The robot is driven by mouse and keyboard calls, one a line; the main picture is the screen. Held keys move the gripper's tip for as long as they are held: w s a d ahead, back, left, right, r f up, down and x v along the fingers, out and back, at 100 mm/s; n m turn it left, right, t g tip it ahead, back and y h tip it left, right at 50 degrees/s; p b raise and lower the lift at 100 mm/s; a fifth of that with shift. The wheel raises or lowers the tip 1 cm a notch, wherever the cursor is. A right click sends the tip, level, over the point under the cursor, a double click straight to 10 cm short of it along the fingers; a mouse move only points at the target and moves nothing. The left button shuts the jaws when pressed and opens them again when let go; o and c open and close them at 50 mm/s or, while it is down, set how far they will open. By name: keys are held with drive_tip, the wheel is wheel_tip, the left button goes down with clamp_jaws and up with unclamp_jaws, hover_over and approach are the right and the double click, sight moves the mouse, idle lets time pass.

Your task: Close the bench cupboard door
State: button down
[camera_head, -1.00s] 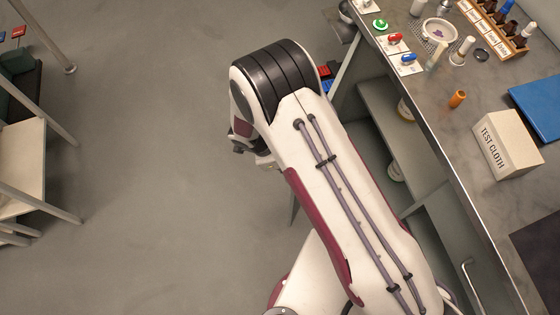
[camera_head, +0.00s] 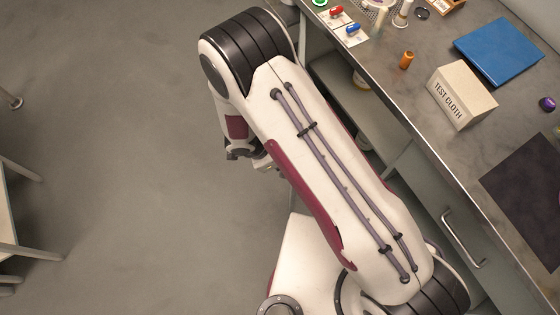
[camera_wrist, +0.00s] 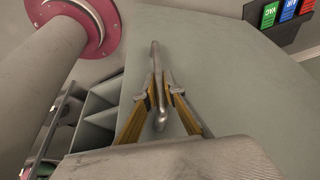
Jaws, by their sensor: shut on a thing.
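The cupboard door (camera_wrist: 225,75) is a pale grey-green panel filling much of the wrist view. Its slim metal bar handle (camera_wrist: 155,54) runs up the middle of that view. My gripper (camera_wrist: 160,88) has its two yellowish fingers closed around the handle. In the head view only part of my gripper (camera_head: 243,152) shows, below the arm's dark elbow end; my arm hides most of the door there. Open shelf space (camera_head: 345,95) shows under the bench in the head view, and compartments (camera_wrist: 90,112) show left of the door in the wrist view.
The bench top (camera_head: 405,105) runs along the right, holding a TEST CLOTH box (camera_head: 460,95), a blue folder (camera_head: 498,48) and an orange bottle (camera_head: 406,60). A bar handle (camera_head: 462,240) sticks out of the bench front. Floor at left is clear, with a stand's legs (camera_head: 30,250) at the edge.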

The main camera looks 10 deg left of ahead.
drive_tip(key=c, duration=2.5)
unclamp_jaws()
drive_tip(key=shift+w+a+r, duration=0.1)
drive_tip(key=shift+w+a, duration=0.05)
drive_tip(key=shift+o, duration=0.4)
drive_tip(key=shift+r, duration=0.1)
drive_tip(key=v, duration=1.1)
drive_tip(key=shift+r, duration=0.3)
